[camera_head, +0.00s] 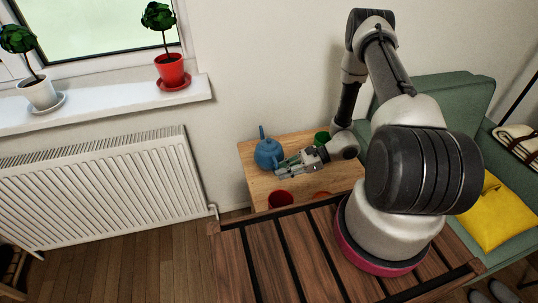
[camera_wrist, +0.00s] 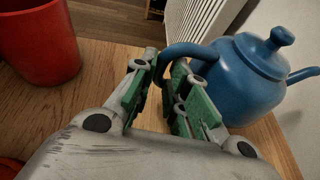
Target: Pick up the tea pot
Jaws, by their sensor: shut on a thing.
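A blue tea pot (camera_head: 267,154) stands on a small wooden table (camera_head: 252,187) in the head view, left of my gripper (camera_head: 281,171). In the wrist view the tea pot (camera_wrist: 245,80) is at the right, upright, with its lid on and its spout pointing away to the right. Its curved handle lies between the green-padded fingers of my gripper (camera_wrist: 165,68), which are shut on it. Whether the pot's base touches the table cannot be told; its lower part is partly hidden by a finger.
A red cup (camera_wrist: 38,42) stands on the table, left of my gripper in the wrist view. A green cup (camera_head: 321,137) stands near the table's back edge. A white radiator (camera_head: 100,190) is to the left, and a green sofa (camera_head: 440,95) is to the right.

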